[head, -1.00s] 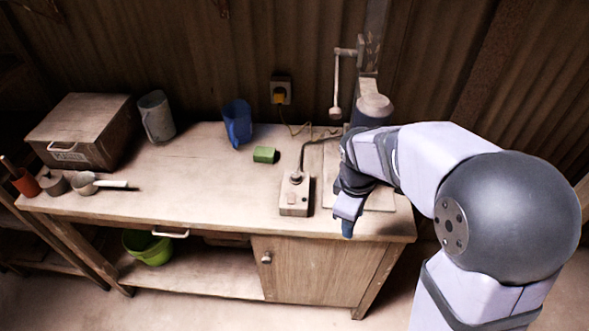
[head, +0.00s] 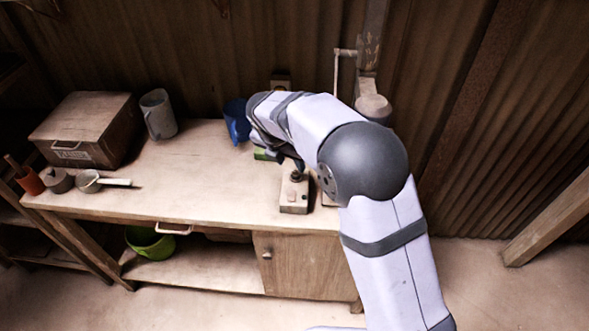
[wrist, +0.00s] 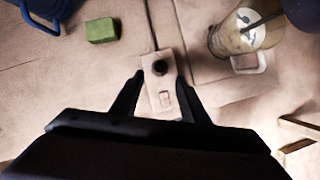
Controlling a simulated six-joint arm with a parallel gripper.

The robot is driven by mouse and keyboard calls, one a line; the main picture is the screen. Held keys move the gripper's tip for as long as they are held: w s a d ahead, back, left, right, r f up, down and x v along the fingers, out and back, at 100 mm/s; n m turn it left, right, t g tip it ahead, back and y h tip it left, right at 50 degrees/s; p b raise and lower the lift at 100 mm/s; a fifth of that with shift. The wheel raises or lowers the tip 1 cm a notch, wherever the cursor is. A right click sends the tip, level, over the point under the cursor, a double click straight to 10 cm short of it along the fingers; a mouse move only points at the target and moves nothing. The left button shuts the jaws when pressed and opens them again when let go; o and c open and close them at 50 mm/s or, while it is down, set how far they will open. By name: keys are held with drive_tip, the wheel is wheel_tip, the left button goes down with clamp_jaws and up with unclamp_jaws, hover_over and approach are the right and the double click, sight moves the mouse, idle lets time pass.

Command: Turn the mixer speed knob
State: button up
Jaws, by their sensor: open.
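The mixer's control box (head: 294,199) is a small pale block on the bench, with a dark round speed knob (head: 296,177) on its top. In the wrist view the box (wrist: 163,112) lies between my fingers, with the black knob (wrist: 159,67) just beyond the fingertips and a small switch nearer to me. My gripper (wrist: 160,82) is open and empty, its fingers on either side of the box in that view. Whether the fingers touch it, and the exact height above it, I cannot tell. In the head view my arm hides most of the gripper.
A green block (wrist: 102,30) and a blue jug (wrist: 40,12) stand left of the box. A bucket (wrist: 225,42) stands on its right, with a cable running between. A wooden crate (head: 85,130) and grey jug (head: 158,114) are far left. The bench's left-middle is clear.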

sight(296, 173)
drive_tip(key=shift+p+x, duration=0.8)
drive_tip(key=shift+x, duration=2.6)
clamp_jaws()
